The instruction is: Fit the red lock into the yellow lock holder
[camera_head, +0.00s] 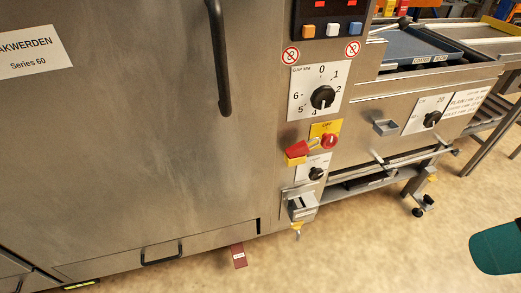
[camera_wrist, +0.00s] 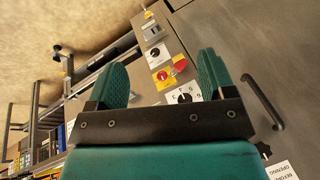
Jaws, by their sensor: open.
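A red lock (camera_head: 299,149) sits on the steel front panel, just left of a red rotary knob (camera_head: 329,141) on a yellow "OFF" plate (camera_head: 325,127). A small yellow piece (camera_head: 295,161), perhaps the lock holder, shows directly below the red lock. I cannot tell whether the lock sits in it or only in front of it. In the wrist view, the red lock (camera_wrist: 180,68) appears between my gripper's fingers (camera_wrist: 163,64), beyond them. My gripper is open and empty, with its two teal fingers wide apart. A teal part of mine (camera_head: 498,247) enters the head view at right, well away from the lock.
A dial (camera_head: 322,97) is above the lock and a smaller one (camera_head: 316,174) below. A grey bracket (camera_head: 302,206) sticks out lower down. A black door handle (camera_head: 218,60) is left. A steel tray table (camera_head: 440,50) stands right. The floor in front is open.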

